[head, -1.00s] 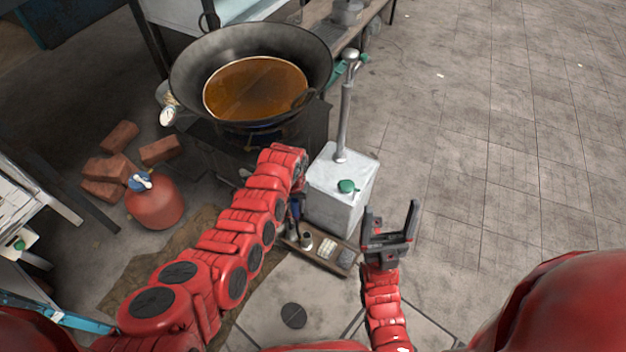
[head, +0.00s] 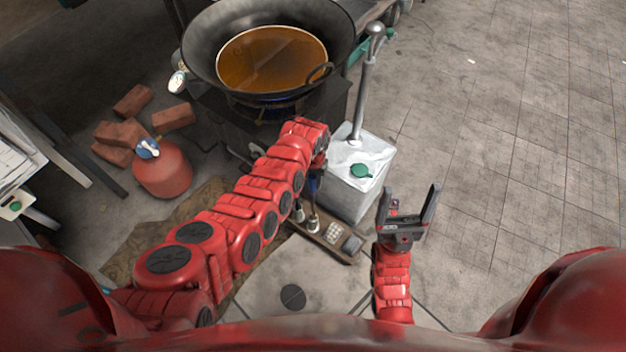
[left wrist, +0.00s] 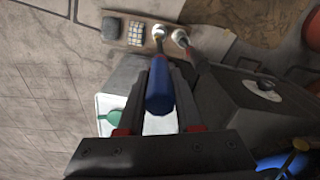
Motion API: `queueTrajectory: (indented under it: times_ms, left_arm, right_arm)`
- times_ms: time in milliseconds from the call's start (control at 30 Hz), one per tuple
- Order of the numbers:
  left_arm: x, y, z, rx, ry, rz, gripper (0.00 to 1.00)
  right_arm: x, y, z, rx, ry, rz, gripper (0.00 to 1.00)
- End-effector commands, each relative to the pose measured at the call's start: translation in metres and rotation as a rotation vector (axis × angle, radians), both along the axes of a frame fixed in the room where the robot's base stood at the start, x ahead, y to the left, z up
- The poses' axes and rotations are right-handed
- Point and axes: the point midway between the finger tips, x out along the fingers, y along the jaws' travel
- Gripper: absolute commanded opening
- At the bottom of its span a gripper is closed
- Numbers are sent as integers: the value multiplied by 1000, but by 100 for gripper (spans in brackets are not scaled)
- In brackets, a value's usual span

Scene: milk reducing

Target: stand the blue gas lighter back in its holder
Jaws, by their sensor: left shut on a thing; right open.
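The blue gas lighter (left wrist: 160,88) is between the fingers of my left gripper (left wrist: 161,72), which is shut on its blue handle. In the head view the lighter (head: 314,184) hangs roughly upright, partly hidden by my left arm. Its thin metal end points down at the metal cup (left wrist: 158,32) beside the keypad, on a wooden tray (head: 342,254). I cannot tell whether the tip is inside this cup or just above it. A second cup (head: 298,213) stands to its left in the head view. My right gripper (head: 409,198) is open and empty, right of the tray.
A white canister (head: 372,185) with a green cap and tall pump stands close behind the tray. A wok of brown liquid (head: 270,60) sits on a stove behind. A red gas cylinder (head: 163,172) and bricks lie left.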

Motion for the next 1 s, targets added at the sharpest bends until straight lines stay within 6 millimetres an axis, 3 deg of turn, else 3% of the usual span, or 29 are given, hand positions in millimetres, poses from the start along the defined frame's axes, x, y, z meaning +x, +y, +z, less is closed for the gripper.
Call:
queueTrajectory:
  times_ms: [1000]
  left_arm:
    - [0, -1, -94, 0, 0, -1, 0]
  right_arm:
    - [0, 0, -83, 0, 0, 0, 82]
